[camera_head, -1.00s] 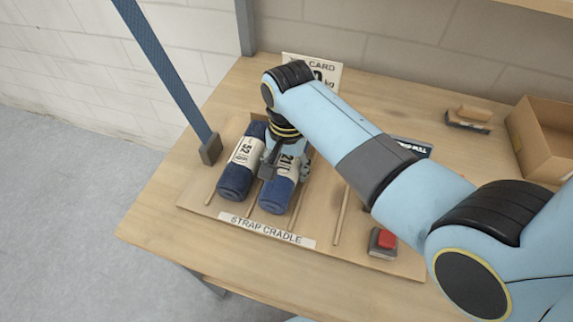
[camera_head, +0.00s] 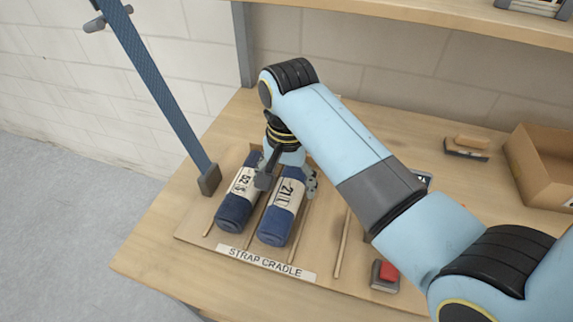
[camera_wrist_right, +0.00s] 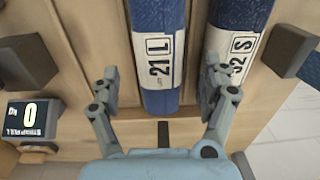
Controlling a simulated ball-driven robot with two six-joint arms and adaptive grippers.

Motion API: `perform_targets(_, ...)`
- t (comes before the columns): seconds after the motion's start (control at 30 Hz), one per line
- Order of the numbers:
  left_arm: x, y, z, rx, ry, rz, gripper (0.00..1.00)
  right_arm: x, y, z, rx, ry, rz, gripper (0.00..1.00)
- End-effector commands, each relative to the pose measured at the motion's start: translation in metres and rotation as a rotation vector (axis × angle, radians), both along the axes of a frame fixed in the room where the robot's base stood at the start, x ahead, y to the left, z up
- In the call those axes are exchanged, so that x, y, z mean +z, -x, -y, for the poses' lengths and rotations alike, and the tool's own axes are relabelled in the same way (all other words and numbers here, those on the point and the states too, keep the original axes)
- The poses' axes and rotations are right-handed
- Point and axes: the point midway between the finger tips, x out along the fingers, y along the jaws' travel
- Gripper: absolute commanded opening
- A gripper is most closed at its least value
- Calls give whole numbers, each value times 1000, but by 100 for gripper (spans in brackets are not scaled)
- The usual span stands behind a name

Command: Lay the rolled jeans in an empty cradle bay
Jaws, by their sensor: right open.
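Two rolled blue jeans with white paper bands lie side by side in bays of the wooden strap cradle (camera_head: 325,235). The left roll (camera_head: 236,210) is banded 52 and the right roll (camera_head: 275,226) is banded 21. My right gripper (camera_head: 288,182) is above the far part of the 21 roll. In the right wrist view my right gripper (camera_wrist_right: 165,92) has its fingers spread on either side of the 21 roll (camera_wrist_right: 160,60), not closed on it. The 52 roll (camera_wrist_right: 237,45) shows beside it. Bays right of the 21 roll look empty. My left gripper is out of view.
A blue strap with a grey end block (camera_head: 209,180) hangs at the cradle's left. A red button box (camera_head: 386,275) sits at the cradle's front right. A cardboard box (camera_head: 540,165) and a brush (camera_head: 467,147) stand farther right. A display (camera_wrist_right: 27,117) reads 0.

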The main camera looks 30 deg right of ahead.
Motion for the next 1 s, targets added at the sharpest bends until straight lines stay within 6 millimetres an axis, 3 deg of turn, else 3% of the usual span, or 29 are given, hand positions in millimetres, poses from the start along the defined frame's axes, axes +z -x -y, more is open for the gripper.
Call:
perform_targets(0.1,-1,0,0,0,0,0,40,27,-1,0,0,-1,4,80)
perform_targets(0.33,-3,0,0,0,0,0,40,58,0,0,0,-1,1,80)
perform_targets(1.0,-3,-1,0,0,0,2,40,63,1,1,0,0,-1,80)
